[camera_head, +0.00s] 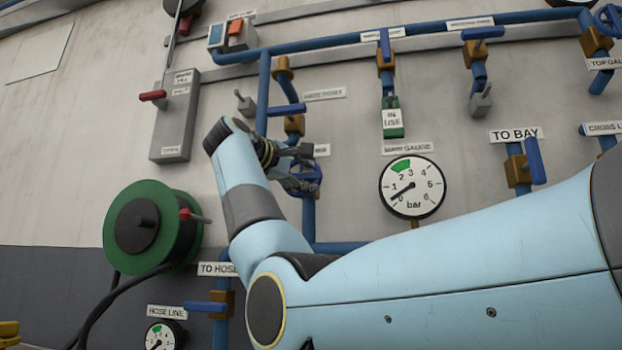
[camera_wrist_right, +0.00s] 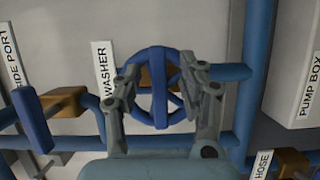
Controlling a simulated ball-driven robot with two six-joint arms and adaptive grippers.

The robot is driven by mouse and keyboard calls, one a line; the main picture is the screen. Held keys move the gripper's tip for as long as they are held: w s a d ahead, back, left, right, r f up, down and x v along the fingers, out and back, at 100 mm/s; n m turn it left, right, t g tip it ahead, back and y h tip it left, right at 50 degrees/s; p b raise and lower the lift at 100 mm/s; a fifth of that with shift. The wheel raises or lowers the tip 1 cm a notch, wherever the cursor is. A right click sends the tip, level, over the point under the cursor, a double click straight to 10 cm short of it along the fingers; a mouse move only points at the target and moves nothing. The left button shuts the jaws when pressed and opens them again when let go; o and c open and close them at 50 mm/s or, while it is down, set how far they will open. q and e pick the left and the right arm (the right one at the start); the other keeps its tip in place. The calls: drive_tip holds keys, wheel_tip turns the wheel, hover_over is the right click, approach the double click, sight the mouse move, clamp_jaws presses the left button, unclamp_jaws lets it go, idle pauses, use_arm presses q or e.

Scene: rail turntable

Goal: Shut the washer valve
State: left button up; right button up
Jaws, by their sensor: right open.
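The washer valve has a blue handwheel (camera_wrist_right: 152,88) on a brass body, beside a white WASHER label (camera_wrist_right: 104,80) in the right wrist view. In the head view the handwheel (camera_head: 317,172) is partly hidden by my right gripper (camera_head: 300,172). My right gripper is open, and in the wrist view its two fingers (camera_wrist_right: 160,75) stand on either side of the wheel. I cannot tell whether either finger touches the rim. My left gripper is not in view.
A pressure gauge (camera_head: 412,187) is right of the wheel, its needle near 0. A green hose reel (camera_head: 150,228) is at left. Several blue lever valves and pipes surround it, including the TO BAY lever (camera_head: 535,160). A green IN USE tag (camera_head: 392,118) hangs above.

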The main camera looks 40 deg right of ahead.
drive_tip(key=v, duration=0.9)
drive_tip(key=shift+a, duration=0.2)
